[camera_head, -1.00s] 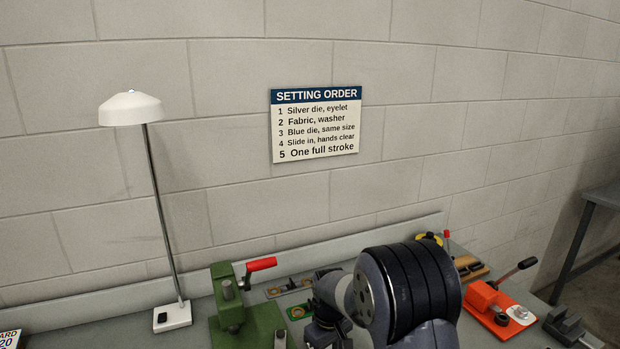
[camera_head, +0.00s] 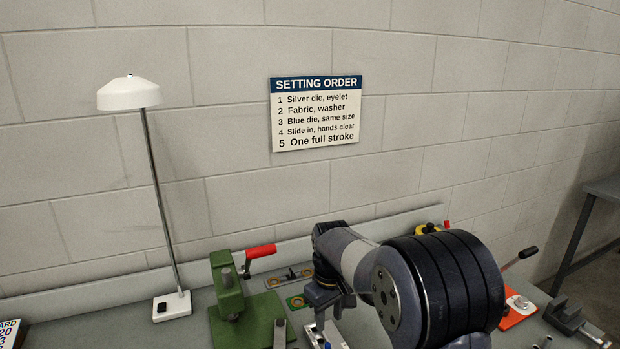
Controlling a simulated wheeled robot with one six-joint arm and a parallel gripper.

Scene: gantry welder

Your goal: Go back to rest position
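My arm reaches in from the lower right of the head view. Its wrist is over the workbench, to the right of the green press. My gripper (camera_head: 328,301) appears as a dark shape at the end of the wrist, pointing down towards the bench. Its fingers are small and dark, and I cannot tell how far apart they are or whether anything is between them. A metal fixture (camera_head: 327,336) lies on the bench below it. The arm hides part of the bench on the right.
A green press (camera_head: 229,297) with a red handle stands left of my gripper. A white lamp (camera_head: 129,94) stands farther left. A red-orange tool (camera_head: 517,309) and a dark vise (camera_head: 572,321) are at right. A setting-order sign (camera_head: 315,113) hangs on the wall behind.

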